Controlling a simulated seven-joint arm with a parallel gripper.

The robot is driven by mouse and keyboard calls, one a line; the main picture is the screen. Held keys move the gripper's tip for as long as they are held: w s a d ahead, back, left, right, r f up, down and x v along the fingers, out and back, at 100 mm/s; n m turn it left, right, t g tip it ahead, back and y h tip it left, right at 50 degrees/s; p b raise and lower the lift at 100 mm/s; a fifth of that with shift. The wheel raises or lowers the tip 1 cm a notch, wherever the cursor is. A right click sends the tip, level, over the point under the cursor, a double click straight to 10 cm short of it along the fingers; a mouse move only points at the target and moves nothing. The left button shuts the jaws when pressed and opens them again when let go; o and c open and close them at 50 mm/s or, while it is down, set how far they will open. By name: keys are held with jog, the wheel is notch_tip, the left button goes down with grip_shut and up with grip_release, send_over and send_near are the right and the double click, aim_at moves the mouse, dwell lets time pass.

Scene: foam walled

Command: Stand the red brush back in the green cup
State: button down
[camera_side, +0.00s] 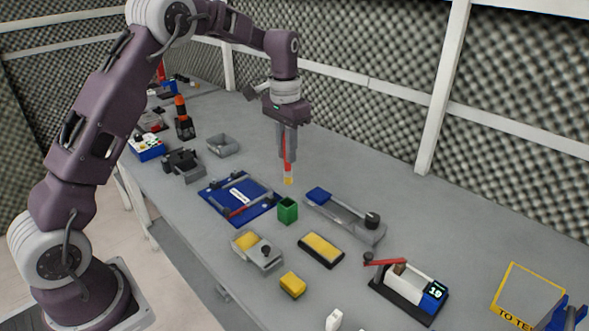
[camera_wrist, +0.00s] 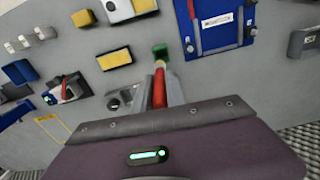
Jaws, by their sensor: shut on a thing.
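The green cup (camera_side: 287,210) is a small square open-topped holder standing on the grey table, right of the blue board. It also shows in the wrist view (camera_wrist: 160,52), just beyond the brush. My gripper (camera_side: 287,160) is shut on the red brush (camera_side: 288,169), which hangs about upright with its pale yellow tip down. The brush's red handle also shows in the wrist view (camera_wrist: 159,90) between the fingers. In the side view the brush is above and behind the cup, apart from it. The inside of the cup is too small to make out.
A blue board (camera_side: 237,196) with another red-handled tool lies left of the cup. A grey tray with a blue block (camera_side: 345,215) lies close on the right. A yellow-topped black pad (camera_side: 321,250) and yellow sponge (camera_side: 293,284) lie in front. Bare table lies behind the cup.

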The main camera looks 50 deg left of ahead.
aim_at(286, 170)
jog(key=shift+a+r, duration=0.15)
jog(key=shift+f, duration=2.9)
jog(key=shift+f, duration=3.4)
jog(key=c, duration=1.3)
grip_release()
notch_tip(286, 170, up, 7)
jog(key=shift+r, duration=0.1)
